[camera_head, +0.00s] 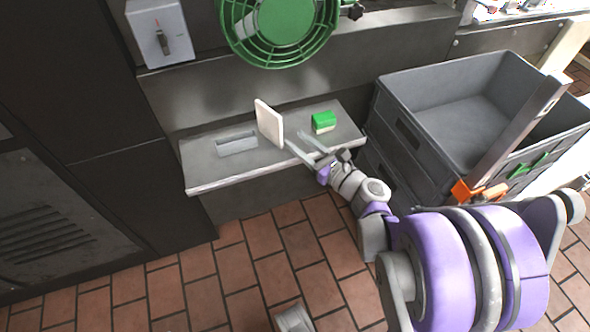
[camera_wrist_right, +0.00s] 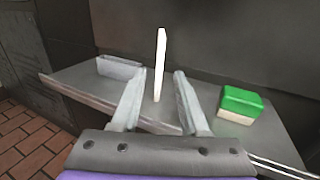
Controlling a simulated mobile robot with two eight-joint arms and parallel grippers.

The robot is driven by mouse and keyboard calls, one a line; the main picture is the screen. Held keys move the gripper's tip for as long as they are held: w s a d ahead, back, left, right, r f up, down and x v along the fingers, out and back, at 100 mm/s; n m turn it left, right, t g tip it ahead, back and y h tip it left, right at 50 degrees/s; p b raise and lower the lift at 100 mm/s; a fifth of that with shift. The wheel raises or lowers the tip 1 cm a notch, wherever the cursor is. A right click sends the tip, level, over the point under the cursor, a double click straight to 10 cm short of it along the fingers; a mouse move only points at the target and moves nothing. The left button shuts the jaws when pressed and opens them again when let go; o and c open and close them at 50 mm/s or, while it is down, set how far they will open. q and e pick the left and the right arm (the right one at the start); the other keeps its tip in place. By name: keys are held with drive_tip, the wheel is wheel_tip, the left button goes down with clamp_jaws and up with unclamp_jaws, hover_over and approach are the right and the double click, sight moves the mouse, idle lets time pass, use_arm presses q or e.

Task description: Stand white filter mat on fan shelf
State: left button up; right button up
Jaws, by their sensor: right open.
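The white filter mat (camera_head: 268,122) stands upright on edge on the grey fan shelf (camera_head: 215,176), near its middle. In the right wrist view the mat (camera_wrist_right: 160,62) shows nearly edge-on, beyond and between the fingertips. My right gripper (camera_head: 303,145) is at the front of the shelf, just right of the mat. Its two fingers (camera_wrist_right: 157,88) are apart, with nothing held between them. Whether the fingers reach alongside the mat's near edge is hard to tell. My left gripper is out of view.
A grey holder (camera_head: 237,144) is left of the mat on the shelf. A green and white block (camera_head: 323,122) is to its right. A green fan (camera_head: 279,30) hangs above. A switch box (camera_head: 160,32) is on the wall. Stacked grey crates (camera_head: 440,135) stand to the right.

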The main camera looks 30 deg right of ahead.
drive_tip(key=s+a+f+n+g+y, duration=0.2)
drive_tip(key=s+a+f+n+g, duration=0.15)
drive_tip(key=a+n, duration=0.4)
drive_tip(key=s+a+f+n+g+y, duration=0.1)
drive_tip(key=s+a+f+n+g, duration=0.2)
drive_tip(key=a+n, duration=0.45)
drive_tip(key=s+f+n+g+h, duration=0.2)
drive_tip(key=s+n, duration=0.4)
drive_tip(key=n, duration=0.3)
drive_tip(key=s+d+f+n+g+h, duration=0.1)
drive_tip(key=s+n+g, duration=0.4)
drive_tip(key=n, duration=0.5)
drive_tip(key=s+f+h, duration=0.1)
drive_tip(key=s+h, duration=0.1)
drive_tip(key=shift+s+d+h, duration=0.2)
drive_tip(key=shift+h, duration=0.2)
drive_tip(key=shift+f, duration=0.1)
